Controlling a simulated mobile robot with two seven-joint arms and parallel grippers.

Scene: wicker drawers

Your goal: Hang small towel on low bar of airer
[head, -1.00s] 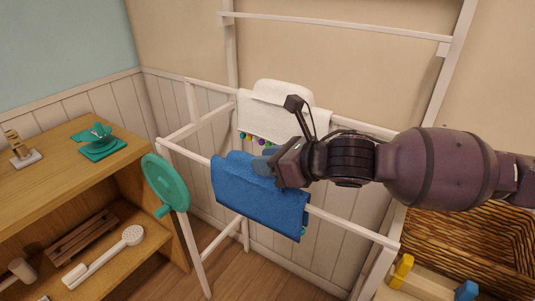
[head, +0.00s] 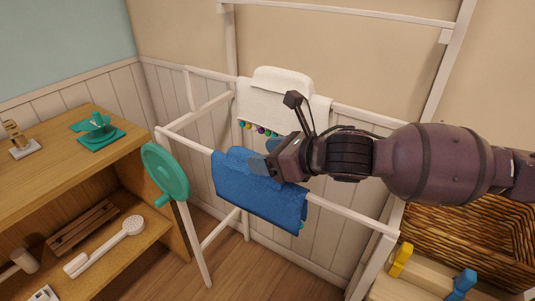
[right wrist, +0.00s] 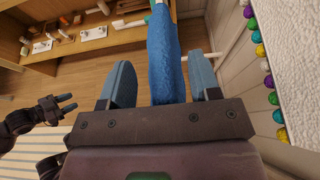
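The small blue towel (head: 255,195) hangs draped over the front low bar (head: 345,217) of the white airer. My right gripper (head: 267,154) is at the towel's top edge, with its blue-grey fingers spread. In the right wrist view, the blue towel (right wrist: 165,60) stands between the two fingers of my right gripper (right wrist: 163,82), with a gap on each side. My left gripper (right wrist: 68,103) shows at the left of the right wrist view, empty, its fingers apart. The towel's far side is hidden.
A white towel with coloured beads (head: 285,105) hangs on the rear bar. A teal round object (head: 166,172) is at the airer's left end. A wooden shelf (head: 50,165) holding a brush (head: 105,248) stands left. A wicker drawer (head: 480,235) and pegs (head: 401,260) are at right.

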